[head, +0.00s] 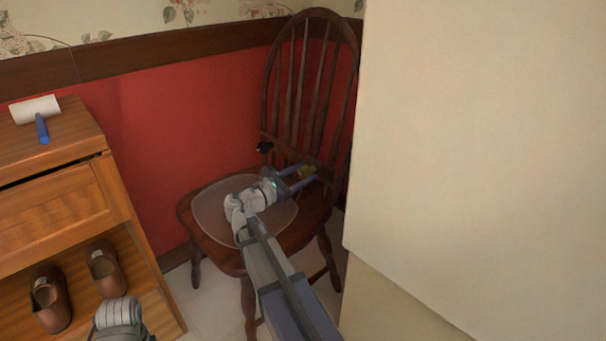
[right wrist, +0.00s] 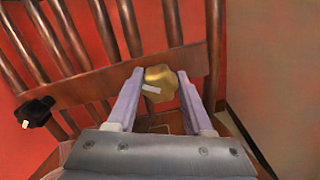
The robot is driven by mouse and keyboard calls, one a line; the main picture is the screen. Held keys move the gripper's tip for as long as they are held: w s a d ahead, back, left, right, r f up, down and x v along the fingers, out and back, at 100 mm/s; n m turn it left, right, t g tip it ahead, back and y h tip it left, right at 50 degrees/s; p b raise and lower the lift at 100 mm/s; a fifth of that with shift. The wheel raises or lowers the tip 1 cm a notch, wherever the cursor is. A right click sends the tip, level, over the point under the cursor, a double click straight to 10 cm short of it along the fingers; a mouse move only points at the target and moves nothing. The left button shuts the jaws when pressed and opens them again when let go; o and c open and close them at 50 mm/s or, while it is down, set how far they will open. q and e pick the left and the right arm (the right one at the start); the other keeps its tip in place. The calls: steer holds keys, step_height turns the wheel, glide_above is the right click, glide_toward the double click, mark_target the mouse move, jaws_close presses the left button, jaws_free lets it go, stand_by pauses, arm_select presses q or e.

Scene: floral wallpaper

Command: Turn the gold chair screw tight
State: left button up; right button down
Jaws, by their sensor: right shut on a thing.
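The gold chair screw (head: 307,171) is a lobed knob on the lower back rail of the dark wooden chair (head: 312,14). It shows large in the right wrist view (right wrist: 161,82), with a small white mark on it. My right gripper (head: 303,176) reaches over the seat, and its two fingers are shut on the gold screw, one on each side. In the right wrist view the fingertips (right wrist: 160,76) flank the knob. A black screw (head: 264,147) sits at the left end of the same rail and also shows in the right wrist view (right wrist: 35,111). My left gripper is not clearly in view.
A clear pad (head: 209,213) lies on the seat. A pale wall or panel (head: 480,150) stands close at the right. A wooden cabinet (head: 55,222) at the left holds brown shoes (head: 50,300), with a lint roller (head: 37,110) on top. The red wall is behind.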

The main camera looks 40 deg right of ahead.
steer(key=m, duration=0.6)
steer(key=shift+s, duration=0.1)
steer(key=m, duration=0.5)
steer(key=shift+f, duration=0.15)
steer(key=shift+m, duration=0.4)
steer(key=shift+c, duration=1.5)
jaws_free()
steer(key=shift+s+a, duration=0.2)
steer(key=shift+a, duration=1.75)
steer(key=shift+s+a, duration=0.15)
steer(key=shift+a, duration=1.8)
